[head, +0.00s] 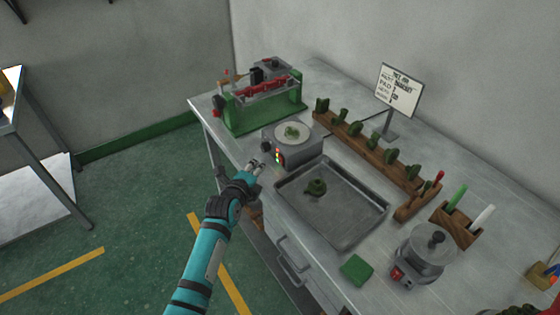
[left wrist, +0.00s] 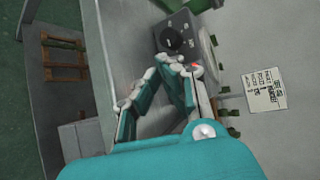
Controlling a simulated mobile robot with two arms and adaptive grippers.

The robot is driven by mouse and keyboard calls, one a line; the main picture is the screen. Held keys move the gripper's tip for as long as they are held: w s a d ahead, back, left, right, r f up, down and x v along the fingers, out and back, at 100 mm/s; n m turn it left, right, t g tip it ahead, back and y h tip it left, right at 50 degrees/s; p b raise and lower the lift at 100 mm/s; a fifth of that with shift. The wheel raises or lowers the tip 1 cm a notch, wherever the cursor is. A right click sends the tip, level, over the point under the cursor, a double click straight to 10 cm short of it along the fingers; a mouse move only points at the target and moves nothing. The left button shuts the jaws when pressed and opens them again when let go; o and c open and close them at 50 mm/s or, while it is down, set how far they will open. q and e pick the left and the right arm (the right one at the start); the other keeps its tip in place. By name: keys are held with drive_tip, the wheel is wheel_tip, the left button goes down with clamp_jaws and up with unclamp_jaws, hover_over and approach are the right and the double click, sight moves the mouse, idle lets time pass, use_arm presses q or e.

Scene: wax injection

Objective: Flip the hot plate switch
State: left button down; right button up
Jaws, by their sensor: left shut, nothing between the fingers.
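The hot plate (head: 292,144) is a grey box with a round light top, standing on the bench behind the tray. My left gripper (head: 257,166) is shut and empty, close in front of the hot plate's front face. In the left wrist view the hot plate (left wrist: 177,35) shows its dark round knob, with the fingertips (left wrist: 180,66) close by and a red glow beside them. Whether they touch the front is unclear. My right gripper is out of view.
A metal tray (head: 340,222) with a green piece lies right of the hot plate. A green machine (head: 262,107) stands behind it. A wooden rack (head: 372,150) of green pieces runs along the back. A grey pot (head: 424,254) stands at the right near a green pad (head: 356,270).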

sight(281, 160)
use_arm(q)
drive_tip(key=shift+w+d+r, duration=0.15)
drive_tip(key=shift+w+d, duration=0.8)
drive_tip(key=shift+d, duration=0.3)
idle(0.6)
drive_tip(key=shift+w+d+r, duration=0.1)
drive_tip(key=shift+w+d, duration=0.15)
drive_tip(key=shift+d, duration=0.05)
drive_tip(key=shift+w+d, duration=0.2)
drive_tip(key=shift+d, duration=0.05)
idle(0.8)
drive_tip(key=shift+s+a, duration=0.1)
drive_tip(key=shift+a, duration=0.05)
drive_tip(key=shift+s+a+p, duration=0.35)
drive_tip(key=shift+a, duration=0.1)
